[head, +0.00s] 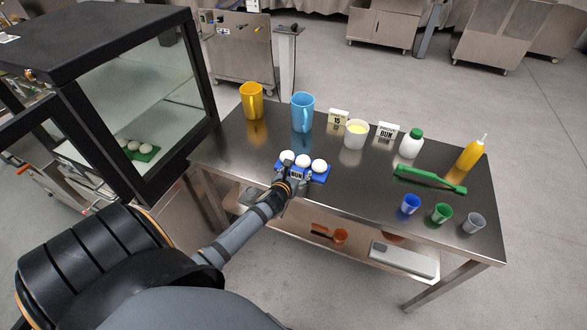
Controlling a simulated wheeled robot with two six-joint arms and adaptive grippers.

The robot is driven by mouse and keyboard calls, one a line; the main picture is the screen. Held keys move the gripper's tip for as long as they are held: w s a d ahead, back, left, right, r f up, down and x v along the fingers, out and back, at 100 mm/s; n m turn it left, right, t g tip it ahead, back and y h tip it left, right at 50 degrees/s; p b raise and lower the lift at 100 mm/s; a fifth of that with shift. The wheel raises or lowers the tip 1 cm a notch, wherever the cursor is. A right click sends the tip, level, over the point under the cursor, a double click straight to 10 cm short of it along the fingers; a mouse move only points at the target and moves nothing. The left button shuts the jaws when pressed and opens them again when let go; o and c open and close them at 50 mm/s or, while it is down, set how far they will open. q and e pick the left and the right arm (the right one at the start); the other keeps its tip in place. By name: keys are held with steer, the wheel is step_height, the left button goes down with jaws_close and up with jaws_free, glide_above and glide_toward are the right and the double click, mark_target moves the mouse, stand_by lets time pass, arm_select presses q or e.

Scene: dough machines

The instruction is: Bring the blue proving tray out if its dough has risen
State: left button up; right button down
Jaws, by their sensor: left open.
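The blue proving tray (320,178) is on the steel table, near its front left part. It bears three white dough balls (303,161) in a row and a "BUN" label on its front. My left gripper (298,180) is open at the tray's front edge, around or just before the label; I cannot tell whether it touches. The black proving cabinet (88,38) at the left has its glass door swung open. Inside it a green tray (146,155) bears several pale dough balls (133,146). My right gripper is not in view.
On the steel table (255,150) stand a yellow jug (251,101), a blue jug (302,112), a "15" card (338,117), a tub (355,134), a "BUN" card (387,132), bottles (411,144), a green brush (430,179) and small cups (441,213). A shelf lies below.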

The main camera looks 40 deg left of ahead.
arm_select(q)
steer(key=v, duration=1.2)
steer(key=shift+f, duration=0.1)
steer(key=s+a+f+n+g, duration=0.1)
steer(key=s+f+n+g, duration=0.1)
steer(key=s+f+n, duration=0.6)
steer(key=s+a+f+n+g, duration=0.1)
steer(key=s+f+n+g, duration=0.2)
steer(key=f, duration=0.9)
steer(key=s+a+f+n+g, duration=0.15)
steer(key=s+f+n, duration=0.25)
steer(key=f+n, duration=0.5)
steer(key=s+d+f+n+g+h, duration=0.1)
steer(key=s+d+f+n, duration=0.3)
steer(key=s, duration=0.6)
steer(key=s+d+f+n+g+h, duration=0.1)
steer(key=s+d+f+n+g, duration=0.3)
steer(key=s+f+n, duration=0.5)
steer(key=shift+s+d+f, duration=0.45)
steer(key=shift+s+f, duration=0.25)
steer(key=shift+c, duration=0.2)
